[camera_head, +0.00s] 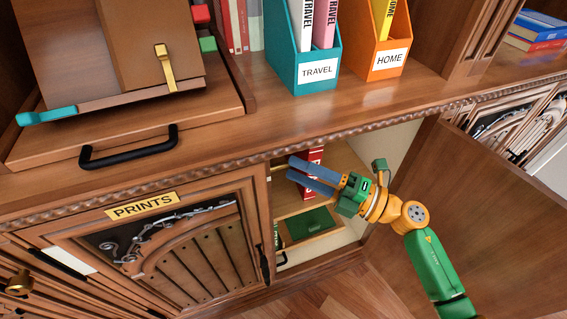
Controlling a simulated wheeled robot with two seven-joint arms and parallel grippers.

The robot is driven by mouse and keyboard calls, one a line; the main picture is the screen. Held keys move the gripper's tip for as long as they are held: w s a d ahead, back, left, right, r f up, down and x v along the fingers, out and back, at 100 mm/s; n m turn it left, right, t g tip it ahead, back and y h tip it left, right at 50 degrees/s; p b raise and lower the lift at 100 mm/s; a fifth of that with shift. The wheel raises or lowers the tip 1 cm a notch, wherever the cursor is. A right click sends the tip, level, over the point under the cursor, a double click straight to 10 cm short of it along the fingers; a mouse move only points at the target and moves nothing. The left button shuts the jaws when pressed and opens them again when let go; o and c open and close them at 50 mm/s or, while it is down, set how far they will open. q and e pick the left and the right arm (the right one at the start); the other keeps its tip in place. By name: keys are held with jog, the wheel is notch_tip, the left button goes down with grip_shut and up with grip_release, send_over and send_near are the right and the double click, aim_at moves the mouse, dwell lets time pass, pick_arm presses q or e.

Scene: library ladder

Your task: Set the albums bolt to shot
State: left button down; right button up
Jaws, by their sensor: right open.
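I cannot pick out the albums bolt for certain, and no label reading "albums" shows. My right gripper (292,168) is open, with its two blue-grey fingers pointing left into the upper part of an open cabinet (345,157). Nothing shows between the fingers. They cover part of the cabinet's left side and of the red books (315,157) inside. The cabinet's door (470,205) is swung open to the right, behind my right arm. My left gripper is not in view.
Left of the opening is a shut door labelled PRINTS (143,206), with a dark handle (264,266). Above runs a wooden ledge (235,125) with a teal TRAVEL holder (317,71) and an orange HOME holder (390,60). A green item (308,223) lies lower inside the cabinet.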

jog(key=v, duration=0.2)
jog(key=shift+s+d, duration=0.2)
jog(key=shift+d, duration=0.1)
